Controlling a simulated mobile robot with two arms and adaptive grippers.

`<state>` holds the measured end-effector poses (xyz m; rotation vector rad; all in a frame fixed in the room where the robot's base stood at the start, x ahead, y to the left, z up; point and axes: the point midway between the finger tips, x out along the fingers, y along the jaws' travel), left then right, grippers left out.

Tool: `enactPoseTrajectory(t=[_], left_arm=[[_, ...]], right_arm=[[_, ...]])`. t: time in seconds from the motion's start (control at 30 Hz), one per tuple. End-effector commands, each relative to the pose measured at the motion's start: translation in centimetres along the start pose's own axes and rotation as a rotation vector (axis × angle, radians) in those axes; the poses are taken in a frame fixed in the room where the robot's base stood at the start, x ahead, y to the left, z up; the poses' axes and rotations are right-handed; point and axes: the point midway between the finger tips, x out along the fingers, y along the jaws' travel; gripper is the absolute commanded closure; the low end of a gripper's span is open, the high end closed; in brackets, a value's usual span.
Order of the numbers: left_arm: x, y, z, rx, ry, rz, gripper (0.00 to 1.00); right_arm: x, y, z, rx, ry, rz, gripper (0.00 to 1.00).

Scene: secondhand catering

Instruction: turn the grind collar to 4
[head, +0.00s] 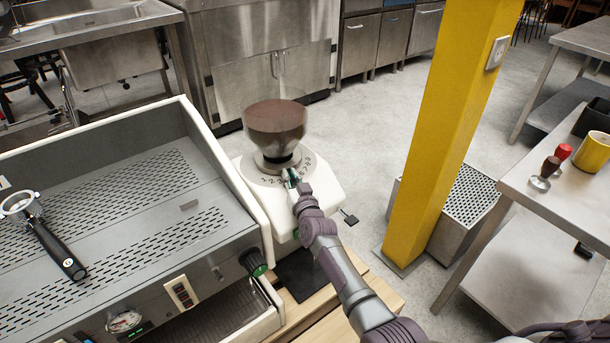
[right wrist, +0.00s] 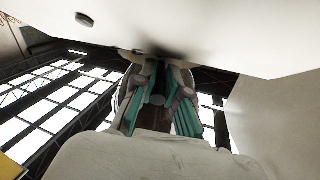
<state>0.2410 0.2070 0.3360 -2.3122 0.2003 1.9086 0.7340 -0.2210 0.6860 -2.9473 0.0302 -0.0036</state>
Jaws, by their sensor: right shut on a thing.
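The white coffee grinder (head: 316,197) stands right of the espresso machine in the head view, with a brown bean hopper (head: 274,120) on top. The metal grind collar (head: 277,163) sits under the hopper. A numbered scale (head: 268,181) curves around its front; my gripper hides the middle numbers, including where 4 would be. My right gripper (head: 291,178) is shut on the front of the collar. Its teal-padded fingers (right wrist: 158,95) also show in the right wrist view, but what lies between them is unclear. No pointer setting can be read. My left gripper is out of view.
The espresso machine (head: 120,210) stands close at the left, with a portafilter (head: 45,237) on it. A yellow pillar (head: 440,120) rises at the right. Beyond it, a steel table (head: 560,205) holds tampers and a yellow mug (head: 594,151).

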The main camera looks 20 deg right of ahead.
Motion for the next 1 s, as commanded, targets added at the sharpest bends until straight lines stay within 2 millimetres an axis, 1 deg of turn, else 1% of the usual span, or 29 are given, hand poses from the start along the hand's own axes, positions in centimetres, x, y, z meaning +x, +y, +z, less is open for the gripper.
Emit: enactPoseTrajectory(t=[0.03,0.23,0.27,0.3,0.4,0.67,0.77,0.87,1.0], left_arm=[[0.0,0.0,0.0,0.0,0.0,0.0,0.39],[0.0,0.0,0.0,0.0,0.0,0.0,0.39],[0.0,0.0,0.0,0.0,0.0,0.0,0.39],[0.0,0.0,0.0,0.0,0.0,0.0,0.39],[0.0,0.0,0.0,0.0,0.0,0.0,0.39],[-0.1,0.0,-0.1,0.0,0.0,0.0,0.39],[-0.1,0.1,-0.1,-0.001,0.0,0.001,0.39],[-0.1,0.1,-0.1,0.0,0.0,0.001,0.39],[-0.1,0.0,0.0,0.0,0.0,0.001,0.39]], right_arm=[[0.1,0.0,-0.4,0.0,0.007,0.001,1.0],[0.1,0.0,-0.4,-0.001,0.006,0.0,1.0],[0.1,0.0,-0.3,-0.001,0.006,0.0,0.85],[0.1,0.0,-0.3,0.0,0.006,-0.001,0.78],[0.1,0.0,-0.2,0.0,0.004,-0.001,0.63],[0.0,0.0,0.0,0.0,0.0,-0.001,0.63],[-0.4,-0.1,0.1,0.001,-0.001,-0.002,0.63],[-1.3,-0.1,0.1,0.002,0.0,-0.002,0.63],[-3.6,0.0,0.1,0.001,-0.001,0.0,0.63]])
